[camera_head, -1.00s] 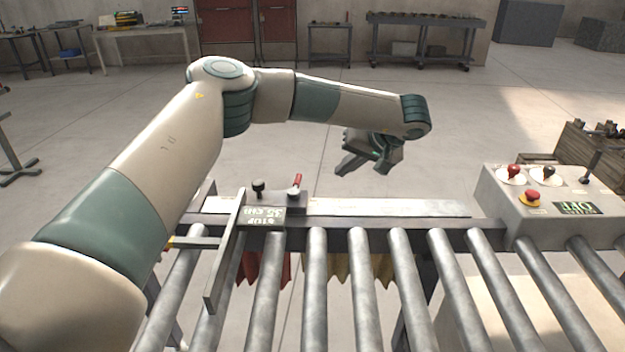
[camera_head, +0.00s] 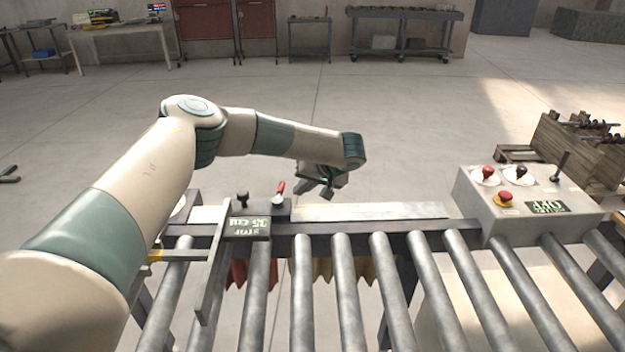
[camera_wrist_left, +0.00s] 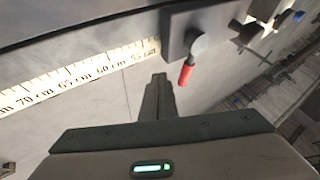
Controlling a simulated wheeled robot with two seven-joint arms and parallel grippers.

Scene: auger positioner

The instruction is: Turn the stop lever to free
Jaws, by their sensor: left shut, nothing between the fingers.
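The stop lever (camera_head: 279,191) has a red grip and sits on a dark stop block (camera_head: 262,207) on the rail behind the rollers. Its red grip also shows in the left wrist view (camera_wrist_left: 185,75), hanging from a grey pivot on the block. My left gripper (camera_head: 329,194) is shut and empty. It is right of the lever and a little apart from it. In the left wrist view the closed fingers (camera_wrist_left: 159,80) point up just left of the red grip, with a small gap seen. My right gripper is not in view.
A ruler scale (camera_wrist_left: 75,80) runs along the rail. A control box (camera_head: 530,205) with a red button stands at right. Rollers (camera_head: 345,290) fill the front.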

